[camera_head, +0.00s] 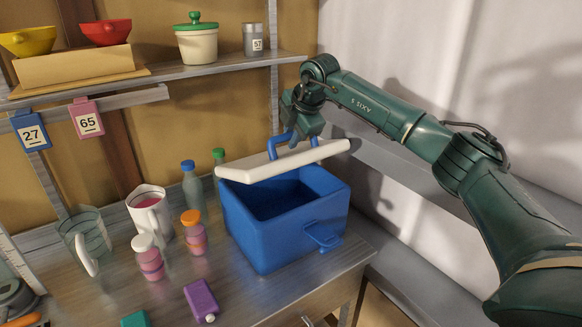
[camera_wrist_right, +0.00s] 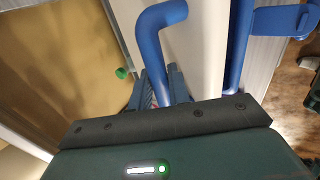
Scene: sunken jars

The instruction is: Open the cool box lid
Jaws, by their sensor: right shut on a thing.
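The blue cool box (camera_head: 268,236) stands on the counter, and its dark inside shows below the raised lid. The white lid (camera_head: 255,168) is lifted and tilted above the box, with its right end higher than its left. A blue handle (camera_head: 275,147) sits on top of the lid. My right gripper (camera_head: 297,133) is above the lid and shut on the handle. In the right wrist view the blue handle (camera_wrist_right: 152,50) runs down between the fingers of the gripper (camera_wrist_right: 158,88). My left gripper is not in view.
Left of the box stand a bottle with a blue cap (camera_head: 192,186), an orange-capped jar (camera_head: 193,232), a white-capped jar (camera_head: 149,258), a white pitcher (camera_head: 151,213) and a glass jug (camera_head: 88,238). A purple container (camera_head: 202,300) lies in front. A shelf (camera_head: 150,77) is above.

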